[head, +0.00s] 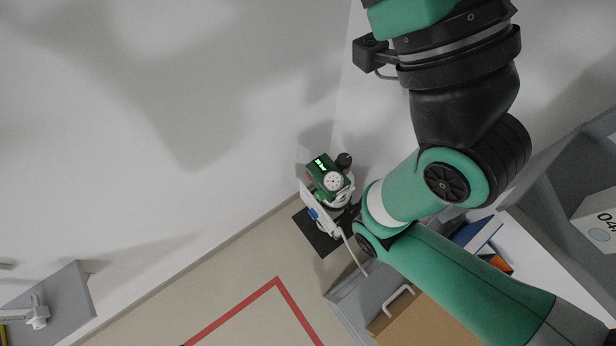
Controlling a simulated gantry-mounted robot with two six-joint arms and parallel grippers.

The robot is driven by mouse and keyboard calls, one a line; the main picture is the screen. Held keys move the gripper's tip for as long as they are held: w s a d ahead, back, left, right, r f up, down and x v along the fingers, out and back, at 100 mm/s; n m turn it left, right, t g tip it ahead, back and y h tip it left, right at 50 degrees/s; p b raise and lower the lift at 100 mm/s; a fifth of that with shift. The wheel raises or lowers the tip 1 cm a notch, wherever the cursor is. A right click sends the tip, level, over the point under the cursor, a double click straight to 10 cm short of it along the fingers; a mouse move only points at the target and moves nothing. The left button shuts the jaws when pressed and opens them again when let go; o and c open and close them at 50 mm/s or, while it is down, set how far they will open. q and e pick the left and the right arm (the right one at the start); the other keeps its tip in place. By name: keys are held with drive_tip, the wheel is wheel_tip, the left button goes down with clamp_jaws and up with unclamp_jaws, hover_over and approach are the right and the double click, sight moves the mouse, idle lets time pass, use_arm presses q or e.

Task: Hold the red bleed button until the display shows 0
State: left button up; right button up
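A green unit (318,170) with a round white gauge (333,181) stands near the wall in the middle of the head view. Its small lit display (320,163) is too small and tilted to read surely. A small red spot at its left side may be the red bleed button (309,178); I cannot tell surely. My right arm comes in from the lower right, folds close beside the unit and runs up to the top edge. Its gripper's fingers lie beyond the top edge. My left gripper is not in view.
A white panel with a blue patch (313,213) and a black mat (319,236) are by the unit. A brown box with a handle (425,322) and grey bins lie lower right. A grey shelf (55,305) is lower left. A red line (235,308) marks open floor.

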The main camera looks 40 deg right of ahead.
clamp_jaws()
idle(0.3)
idle(1.3)
